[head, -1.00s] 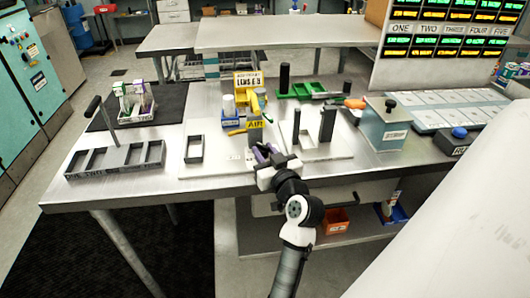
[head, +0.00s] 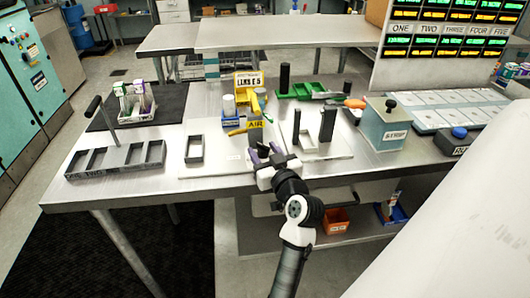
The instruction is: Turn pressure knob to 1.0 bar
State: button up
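The yellow air unit labelled AIR (head: 254,125) stands mid-table, with a yellow sign (head: 248,83) behind it. A white cylinder with a blue lower part (head: 229,106) stands at its left side. The pressure knob and its scale are too small to make out, so I cannot tell its setting. My gripper (head: 265,154), with dark purple fingers, is just in front of the air unit, over the near part of the table. Its fingers are apart with nothing seen between them. It does not appear to touch the unit.
A grey divided tray (head: 118,158) with an upright handle lies at the left. A small dark frame (head: 194,149) lies left of the unit. Dark posts (head: 327,124) stand to the right, before a blue-grey STRIP box (head: 384,128). A green tray (head: 300,91) lies behind.

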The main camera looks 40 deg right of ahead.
jog(key=b+v, duration=0.4)
jog(key=v, duration=1)
jog(key=shift+w+d, duration=0.1)
jog(key=shift+d, duration=0.05)
